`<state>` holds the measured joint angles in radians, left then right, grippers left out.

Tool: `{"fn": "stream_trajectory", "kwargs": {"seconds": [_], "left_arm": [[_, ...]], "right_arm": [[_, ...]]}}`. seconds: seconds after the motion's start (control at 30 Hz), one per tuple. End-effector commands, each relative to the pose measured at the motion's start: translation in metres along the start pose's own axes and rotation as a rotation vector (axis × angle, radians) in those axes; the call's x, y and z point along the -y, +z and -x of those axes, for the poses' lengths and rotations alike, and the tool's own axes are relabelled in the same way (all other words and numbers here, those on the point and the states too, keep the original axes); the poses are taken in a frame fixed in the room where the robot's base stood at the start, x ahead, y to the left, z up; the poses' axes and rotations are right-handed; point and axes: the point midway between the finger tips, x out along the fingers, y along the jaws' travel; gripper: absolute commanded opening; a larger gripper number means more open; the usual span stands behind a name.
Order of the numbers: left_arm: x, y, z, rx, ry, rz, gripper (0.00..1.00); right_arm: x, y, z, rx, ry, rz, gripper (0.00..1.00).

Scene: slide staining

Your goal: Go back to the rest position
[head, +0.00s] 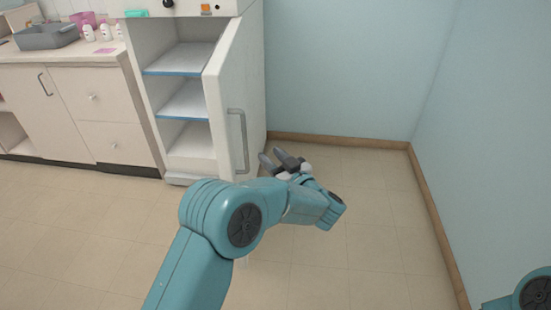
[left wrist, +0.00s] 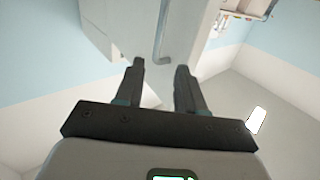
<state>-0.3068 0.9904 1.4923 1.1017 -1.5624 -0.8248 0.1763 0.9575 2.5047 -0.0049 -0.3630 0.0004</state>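My left gripper (head: 276,160) is raised in front of the open cabinet door, over the floor. In the left wrist view its two fingers (left wrist: 160,80) stand apart with nothing between them, so it is open and empty. The white cabinet door (head: 226,100) stands open, with a grey bar handle (head: 238,140) on its face. The handle also shows in the left wrist view (left wrist: 162,35), beyond the fingers and apart from them. My right arm shows only as a teal piece at the lower right edge, and its gripper is out of view.
The white cabinet has blue-edged shelves (head: 184,103) that look empty. To its left is a counter with drawers (head: 95,97), holding a grey tray (head: 46,37), a pink container (head: 82,19) and small white bottles. Walls close off the right and back. The tiled floor (head: 370,230) is clear.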

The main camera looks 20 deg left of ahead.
Motion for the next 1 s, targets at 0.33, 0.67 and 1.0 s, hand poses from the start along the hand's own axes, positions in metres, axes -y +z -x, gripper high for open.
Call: {"fn": "stream_trajectory", "kwargs": {"seconds": [0.33,0.67,1.0], "left_arm": [[0.001,0.0,-0.006,0.0,0.001,0.0,0.39],[0.002,0.0,-0.007,0.0,0.0,0.0,0.39],[0.082,0.026,-0.067,0.088,-0.033,-0.2,0.39]], "right_arm": [[0.0,0.0,0.0,0.0,0.0,0.0,0.43],[0.0,0.0,0.001,0.0,0.0,0.0,0.43],[0.019,0.001,0.053,0.0,0.0,0.001,0.43]]}}
